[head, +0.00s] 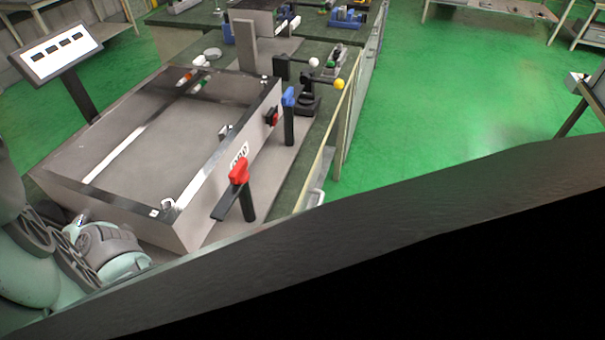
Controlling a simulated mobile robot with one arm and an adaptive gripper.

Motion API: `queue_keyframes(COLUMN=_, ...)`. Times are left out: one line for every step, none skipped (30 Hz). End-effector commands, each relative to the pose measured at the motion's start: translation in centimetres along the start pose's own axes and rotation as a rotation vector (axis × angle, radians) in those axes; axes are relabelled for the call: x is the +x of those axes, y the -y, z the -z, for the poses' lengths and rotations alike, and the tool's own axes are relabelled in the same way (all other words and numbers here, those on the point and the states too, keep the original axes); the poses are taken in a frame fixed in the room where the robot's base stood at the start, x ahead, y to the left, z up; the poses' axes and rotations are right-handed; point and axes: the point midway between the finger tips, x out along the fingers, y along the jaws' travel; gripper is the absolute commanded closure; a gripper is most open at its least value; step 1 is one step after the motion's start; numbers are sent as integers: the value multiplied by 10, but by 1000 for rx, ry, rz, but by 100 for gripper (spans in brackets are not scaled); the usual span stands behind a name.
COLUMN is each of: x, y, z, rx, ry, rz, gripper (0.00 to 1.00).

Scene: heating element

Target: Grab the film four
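No object that I can make out for certain as film four shows in the head view. A tilted white panel (58,53) on a dark post at the upper left bears a row of several small dark rectangles; I cannot tell whether these are films. A large grey open-topped box (165,135) with a dark rim stands on the bench right of the panel. Pale green links of my arm show at the lower left, beside the box's near left corner. My gripper is not in view.
A red-topped lever (239,172) and a blue-topped lever (289,98) stand along the box's right side. Yellow (339,84) and white (314,62) knobs are behind them. Open green floor (460,90) lies to the right. A dark slanted surface blocks the lower right.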

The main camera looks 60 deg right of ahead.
Motion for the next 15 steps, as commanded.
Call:
queue_keyframes(x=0, y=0, z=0, rx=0, ry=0, rz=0, gripper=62)
queue_keyframes(x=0, y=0, z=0, rx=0, ry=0, rz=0, gripper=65)
queue_keyframes(x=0, y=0, z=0, rx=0, ry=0, rz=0, gripper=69)
queue_keyframes(x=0, y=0, z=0, rx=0, ry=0, rz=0, gripper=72)
queue_keyframes(x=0, y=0, z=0, rx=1, ry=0, rz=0, gripper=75)
queue_keyframes(x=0, y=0, z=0, rx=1, ry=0, rz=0, gripper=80)
queue_keyframes(x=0, y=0, z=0, rx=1, ry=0, rz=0, gripper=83)
queue_keyframes(x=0, y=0, z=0, rx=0, ry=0, rz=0, gripper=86)
queue_keyframes(x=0, y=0, z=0, rx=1, ry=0, rz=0, gripper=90)
queue_keyframes(x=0, y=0, z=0, rx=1, ry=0, rz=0, gripper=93)
queue_keyframes(x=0, y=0, z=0, rx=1, ry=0, rz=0, gripper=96)
queue_keyframes(x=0, y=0, z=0, rx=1, ry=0, rz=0, gripper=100)
queue_keyframes(x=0, y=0, z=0, rx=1, ry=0, rz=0, gripper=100)
queue_keyframes(x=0, y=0, z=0, rx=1, ry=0, rz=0, gripper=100)
queue_keyframes(x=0, y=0, z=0, rx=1, ry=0, rz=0, gripper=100)
